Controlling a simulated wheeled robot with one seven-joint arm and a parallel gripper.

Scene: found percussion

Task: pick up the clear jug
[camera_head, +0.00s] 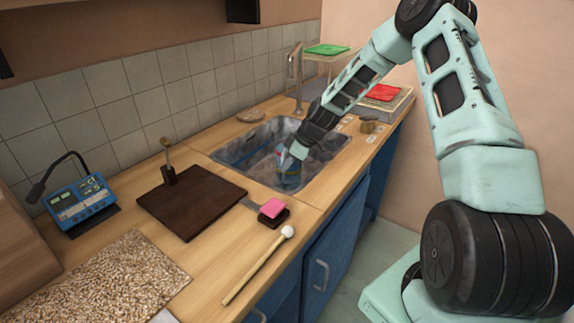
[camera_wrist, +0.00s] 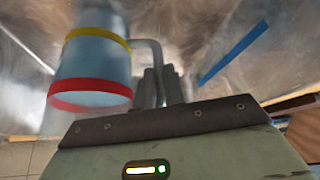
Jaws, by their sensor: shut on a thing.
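The clear jug (camera_head: 289,177) is inside the metal sink (camera_head: 249,158), low in the basin. In the wrist view the jug (camera_wrist: 95,70) has bluish contents or body, a yellow band, a red band and a side handle (camera_wrist: 158,62). My gripper (camera_head: 293,152) reaches down into the sink from the upper right. In the wrist view my gripper (camera_wrist: 162,88) is shut on the jug's handle. The fingers hide part of the handle. I cannot tell whether the jug touches the sink floor.
A tap (camera_head: 296,75) stands behind the sink. Racks with a green pad (camera_head: 327,49) and a red pad (camera_head: 383,92) stand at the far end.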

